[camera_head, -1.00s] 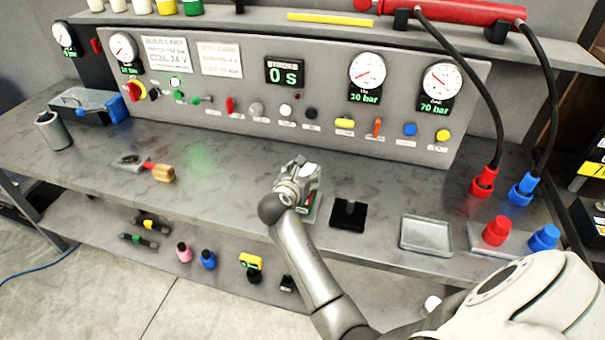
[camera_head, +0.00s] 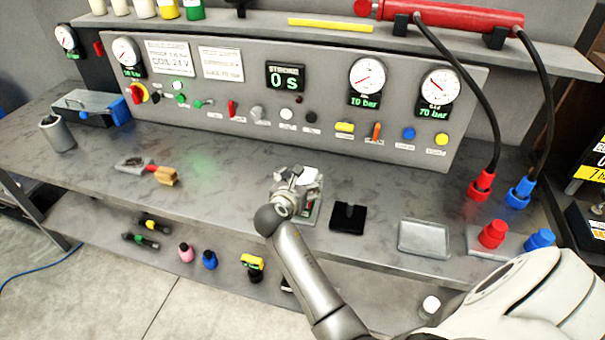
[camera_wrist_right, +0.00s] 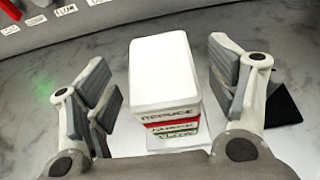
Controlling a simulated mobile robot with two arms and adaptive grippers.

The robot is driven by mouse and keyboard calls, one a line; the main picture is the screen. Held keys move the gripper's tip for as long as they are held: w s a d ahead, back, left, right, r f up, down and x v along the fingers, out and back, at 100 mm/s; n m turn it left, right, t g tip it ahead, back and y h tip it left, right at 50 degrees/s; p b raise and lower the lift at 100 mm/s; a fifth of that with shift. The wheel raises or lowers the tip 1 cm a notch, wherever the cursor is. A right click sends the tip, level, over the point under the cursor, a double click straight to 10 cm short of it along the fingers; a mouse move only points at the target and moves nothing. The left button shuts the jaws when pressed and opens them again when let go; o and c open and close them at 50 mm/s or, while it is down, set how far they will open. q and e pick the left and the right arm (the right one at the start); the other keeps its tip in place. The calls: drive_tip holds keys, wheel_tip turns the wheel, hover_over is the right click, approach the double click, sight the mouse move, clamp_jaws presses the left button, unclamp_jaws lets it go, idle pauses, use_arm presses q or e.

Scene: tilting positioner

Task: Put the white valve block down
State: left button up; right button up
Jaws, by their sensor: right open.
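In the head view the white block (camera_head: 314,177) shows just behind and right of my right gripper (camera_head: 296,182). In the wrist view my right gripper (camera_wrist_right: 165,88) is open, with one finger on each side of the block and a visible gap on both sides. The stack stands on a light plate (camera_head: 314,214) on the bench. My left gripper is not in view.
A black holder (camera_head: 347,217) stands just right of the stack, then an empty grey tray (camera_head: 424,238) and red and blue caps (camera_head: 492,235). A wooden-handled tool (camera_head: 163,176) lies to the left. The control panel (camera_head: 330,115) rises behind.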

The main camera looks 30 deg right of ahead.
drive_tip(key=p+v, duration=0.6)
drive_tip(key=v, duration=0.3)
drive_tip(key=s+a+f+m+g+y, duration=0.1)
drive_tip(key=s+a+f+m+y, duration=0.2)
drive_tip(key=f, duration=0.7)
drive_tip(key=s+a+f+m+g+y, duration=0.1)
drive_tip(key=s+a+f+m+y, duration=0.1)
drive_tip(key=s+f, duration=0.6)
drive_tip(key=s+a+f+m+g+y, duration=0.1)
drive_tip(key=s+a+f+m+y, duration=0.15)
drive_tip(key=f, duration=0.95)
drive_tip(key=s+f+m+g+y, duration=0.1)
drive_tip(key=s+f+m, duration=0.4)
drive_tip(key=s, duration=0.5)
drive_tip(key=s+d+f+m+g, duration=0.1)
drive_tip(key=s+f+m, duration=0.4)
drive_tip(key=s, duration=0.6)
drive_tip(key=s+f+m+g+y, duration=0.1)
drive_tip(key=s+f+m, duration=0.4)
drive_tip(key=s, duration=0.6)
drive_tip(key=shift+d+f+m+g+y, duration=0.35)
drive_tip(key=shift+m+g, duration=0.3)
drive_tip(key=shift+g, duration=0.25)
